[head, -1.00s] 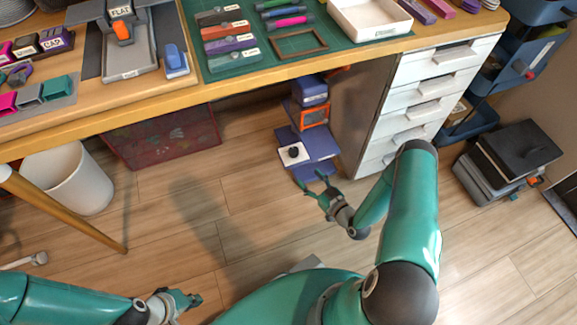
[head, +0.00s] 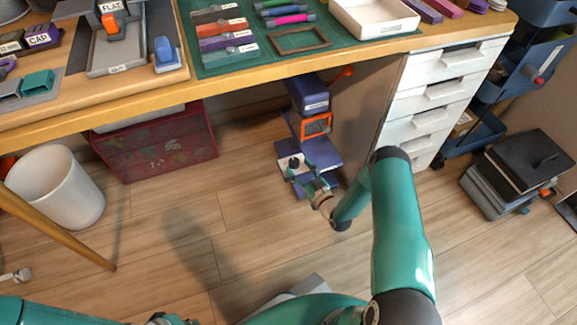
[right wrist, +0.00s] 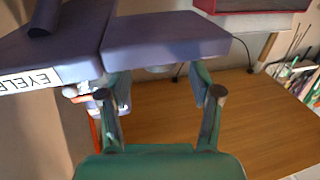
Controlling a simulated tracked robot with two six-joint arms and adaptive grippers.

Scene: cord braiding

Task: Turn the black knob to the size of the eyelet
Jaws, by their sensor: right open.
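A purple machine (head: 320,152) with an orange frame stands on the floor under the table. The small black knob (head: 294,162) sits on a white plate at its left side. My right gripper (head: 304,184) is just in front of the knob and appears close to it; contact cannot be told. In the right wrist view the right gripper (right wrist: 155,85) is open, with nothing clearly between its fingers. The purple machine (right wrist: 165,38) fills the top there, with a partly cut-off label (right wrist: 30,80) reading "EYELE". The knob cannot be made out there. My left gripper (head: 170,318) is barely in view at the bottom edge.
A white drawer unit (head: 440,95) stands right of the machine. A dark red mesh box (head: 160,145) and a white bin (head: 55,188) are to the left. The table edge (head: 240,78) overhangs the machine.

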